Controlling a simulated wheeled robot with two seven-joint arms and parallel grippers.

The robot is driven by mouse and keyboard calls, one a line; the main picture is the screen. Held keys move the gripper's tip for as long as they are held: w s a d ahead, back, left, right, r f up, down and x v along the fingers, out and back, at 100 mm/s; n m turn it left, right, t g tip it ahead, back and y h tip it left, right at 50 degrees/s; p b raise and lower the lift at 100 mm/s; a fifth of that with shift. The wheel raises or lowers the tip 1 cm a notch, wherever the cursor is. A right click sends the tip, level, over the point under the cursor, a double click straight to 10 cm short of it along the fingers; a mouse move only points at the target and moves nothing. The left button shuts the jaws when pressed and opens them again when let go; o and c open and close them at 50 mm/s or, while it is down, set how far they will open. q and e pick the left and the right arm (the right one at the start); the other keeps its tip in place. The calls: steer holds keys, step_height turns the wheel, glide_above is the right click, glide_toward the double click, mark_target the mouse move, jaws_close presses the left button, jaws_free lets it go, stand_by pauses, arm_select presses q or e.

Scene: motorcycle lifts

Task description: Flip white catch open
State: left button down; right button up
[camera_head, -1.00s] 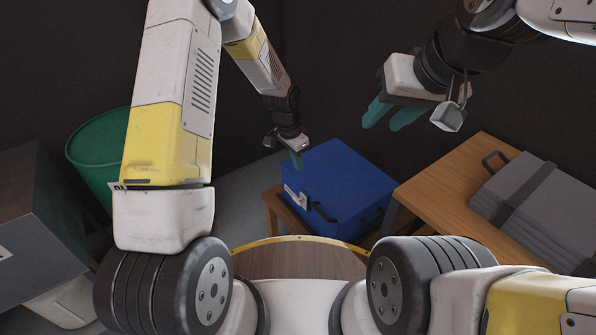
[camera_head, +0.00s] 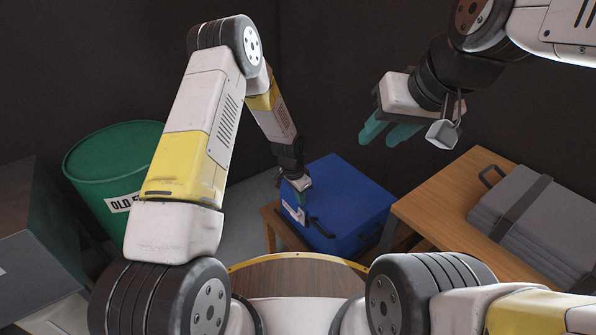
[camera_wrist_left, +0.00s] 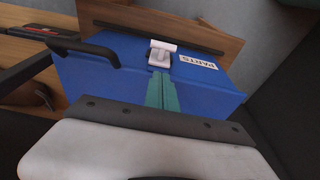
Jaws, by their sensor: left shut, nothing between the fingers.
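A blue box (camera_head: 350,205) stands on a small wooden table, with a black handle (camera_head: 321,228) on its front. In the left wrist view the white catch (camera_wrist_left: 161,55) is on the box, between the black handle and a white "PARTS" label (camera_wrist_left: 198,62). My left gripper (camera_head: 302,187) is at the box's near left upper edge. Its teal fingers are together and empty, tips (camera_wrist_left: 160,76) just short of the catch in that view; I cannot tell whether they touch it. My right gripper (camera_head: 388,132) is raised, with its fingers apart and empty.
A larger wooden table (camera_head: 430,210) with a grey case (camera_head: 525,205) stands to the right of the box. A green drum (camera_head: 105,165) and a dark grey cabinet (camera_head: 30,225) are at the left. Grey floor shows left of the box.

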mark_target(295, 215)
arm_select(q)
steer(key=f, duration=0.1)
steer(key=a+f, duration=0.1)
steer(key=s+f, duration=0.1)
steer(key=shift+s+a+f, duration=0.1)
steer(key=shift+a+f, duration=0.1)
steer(key=shift+a, duration=0.15)
steer(key=shift+s+a+f, duration=0.1)
